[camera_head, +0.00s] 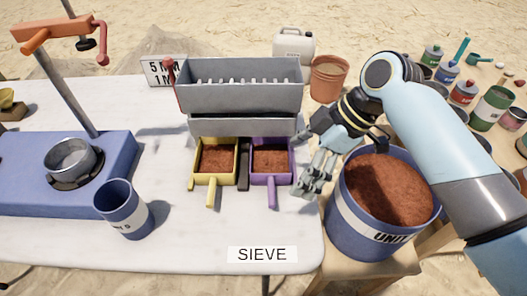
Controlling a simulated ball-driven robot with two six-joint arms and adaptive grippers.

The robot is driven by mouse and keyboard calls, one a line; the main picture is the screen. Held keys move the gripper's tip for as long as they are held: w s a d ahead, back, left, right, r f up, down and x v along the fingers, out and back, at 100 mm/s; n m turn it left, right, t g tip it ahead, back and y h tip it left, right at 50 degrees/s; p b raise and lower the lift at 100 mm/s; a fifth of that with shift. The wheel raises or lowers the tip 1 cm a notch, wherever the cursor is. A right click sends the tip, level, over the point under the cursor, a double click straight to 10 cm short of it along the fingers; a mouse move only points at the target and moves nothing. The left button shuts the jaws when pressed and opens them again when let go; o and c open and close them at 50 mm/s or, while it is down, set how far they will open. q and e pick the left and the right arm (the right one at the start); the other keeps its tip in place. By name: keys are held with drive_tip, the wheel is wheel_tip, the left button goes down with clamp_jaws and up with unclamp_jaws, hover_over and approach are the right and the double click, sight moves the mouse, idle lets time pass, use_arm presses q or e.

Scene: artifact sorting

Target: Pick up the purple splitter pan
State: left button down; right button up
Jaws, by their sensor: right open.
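The purple splitter pan (289,176) sits on the white table, under the right side of the grey splitter (240,86). It holds brown soil, and its purple handle points toward the table's front edge. A yellow pan (194,170), also filled with soil, sits to its left, with a dark bar between the two. My right gripper (305,188) is open and empty, just to the right of the purple pan, with its fingers pointing down and left. I cannot tell whether a finger touches the pan. My left gripper is not in view.
A large blue bucket of soil (345,215) stands at the right, close under my right arm. A blue cup (122,208) and a blue stand with a metal bowl (70,158) are at the left. The table front near the SIEVE label (262,254) is clear.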

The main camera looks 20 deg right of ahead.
sight(273, 189)
drive_tip(key=x, duration=0.4)
drive_tip(key=shift+s+a+f, duration=0.1)
drive_tip(key=shift+a+f, duration=0.15)
drive_tip(key=shift+a, duration=0.05)
drive_tip(key=shift+a+f, duration=0.1)
drive_tip(key=shift+f, duration=0.15)
drive_tip(key=x, duration=0.4)
drive_tip(key=shift+f+b, duration=0.3)
drive_tip(key=shift+f, duration=0.15)
drive_tip(key=shift+w+f, duration=0.2)
drive_tip(key=c, duration=1.2)
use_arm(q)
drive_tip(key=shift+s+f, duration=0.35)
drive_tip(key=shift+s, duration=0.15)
use_arm(e)
drive_tip(key=shift+o, duration=0.2)
drive_tip(key=shift+r, duration=0.1)
